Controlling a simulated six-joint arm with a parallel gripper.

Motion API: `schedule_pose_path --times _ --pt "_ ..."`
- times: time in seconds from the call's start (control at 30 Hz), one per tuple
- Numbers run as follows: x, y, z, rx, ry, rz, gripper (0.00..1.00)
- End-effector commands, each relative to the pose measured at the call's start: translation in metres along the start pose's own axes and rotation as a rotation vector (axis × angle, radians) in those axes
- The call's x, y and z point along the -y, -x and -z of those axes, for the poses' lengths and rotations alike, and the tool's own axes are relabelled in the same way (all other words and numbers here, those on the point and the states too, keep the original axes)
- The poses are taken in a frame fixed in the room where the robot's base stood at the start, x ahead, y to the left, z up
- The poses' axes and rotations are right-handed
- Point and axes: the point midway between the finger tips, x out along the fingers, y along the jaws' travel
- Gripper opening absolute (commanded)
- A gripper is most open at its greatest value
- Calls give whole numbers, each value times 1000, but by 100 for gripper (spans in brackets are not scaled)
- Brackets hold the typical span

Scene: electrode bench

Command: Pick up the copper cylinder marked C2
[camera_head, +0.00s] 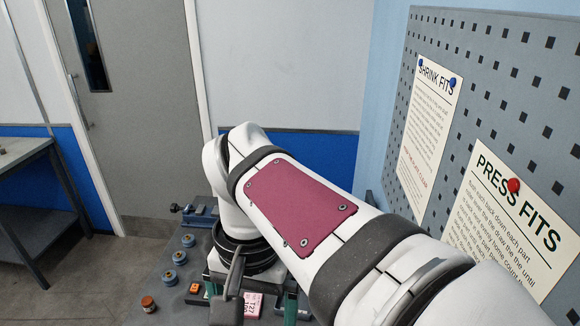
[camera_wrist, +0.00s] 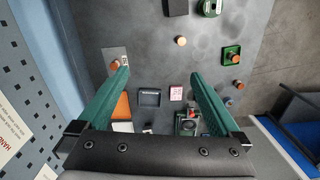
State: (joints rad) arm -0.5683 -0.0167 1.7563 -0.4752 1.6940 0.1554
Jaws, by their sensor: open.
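No C2 marking is readable, so I cannot tell which one is C2. In the head view, a copper-topped cylinder (camera_head: 148,304) stands at the lower left. My gripper (camera_wrist: 158,75) is open, with its green fingers wide apart and nothing between the tips.
A green block (camera_wrist: 231,54) surrounds one right-hand cylinder. A dark tray (camera_wrist: 149,98), a pink label (camera_wrist: 176,93) and a green-and-red device (camera_wrist: 187,124) lie between and below my fingers. A perforated board (camera_head: 500,130) with notices rises at the right. My arm hides much of the bench.

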Motion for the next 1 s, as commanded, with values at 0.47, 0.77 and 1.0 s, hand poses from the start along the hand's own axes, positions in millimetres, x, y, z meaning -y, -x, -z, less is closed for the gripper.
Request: schedule_pose_path --times 0.47,0.77,1.0 --pt "-152 -100 -104 29 -374 130 95" --pt "-152 -100 -104 30 -372 129 72" --pt "-105 -117 -111 306 -410 288 72"
